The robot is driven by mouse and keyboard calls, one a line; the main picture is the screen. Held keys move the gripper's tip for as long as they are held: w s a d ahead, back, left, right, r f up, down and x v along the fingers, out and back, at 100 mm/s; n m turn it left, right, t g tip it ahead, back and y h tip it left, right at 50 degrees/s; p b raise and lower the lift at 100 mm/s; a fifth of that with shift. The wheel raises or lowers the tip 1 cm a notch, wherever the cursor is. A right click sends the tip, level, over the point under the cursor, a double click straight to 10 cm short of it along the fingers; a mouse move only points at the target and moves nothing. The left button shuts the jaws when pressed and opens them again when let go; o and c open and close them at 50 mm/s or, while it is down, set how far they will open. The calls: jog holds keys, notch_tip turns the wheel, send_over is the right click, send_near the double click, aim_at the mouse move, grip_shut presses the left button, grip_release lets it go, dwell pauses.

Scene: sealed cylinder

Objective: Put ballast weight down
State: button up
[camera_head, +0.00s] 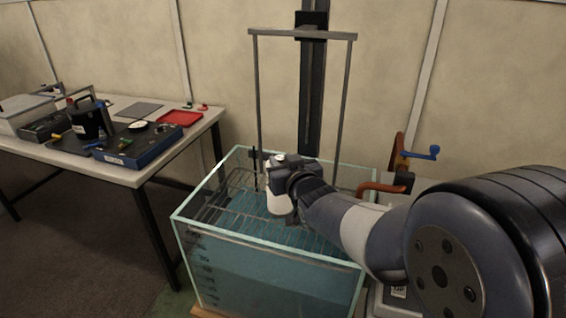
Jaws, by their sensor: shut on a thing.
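My gripper (287,170) is shut on the ballast weight, over the glass tank. The jaws and wrist hide the weight, so its shape cannot be made out. A white, rounded cylinder (278,204) shows just below and behind the jaws, above a wire rack (235,205) in the tank. Whether the weight touches the cylinder or the rack cannot be told from this view.
The tank (275,285) holds bluish water and has a glass rim. A grey lifting frame (347,95) rises around the work area, with a blue-handled crank (421,153) at right. A table (130,176) at left carries a red tray (180,118) and instruments.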

jog(key=shift+f, duration=0.2)
jog(key=o, duration=1)
jog(key=shift+r, duration=0.1)
jog(key=shift+r, duration=0.25)
jog(key=v, duration=1.2)
jog(key=shift+f+p, duration=0.2)
jog(key=shift+p, duration=0.1)
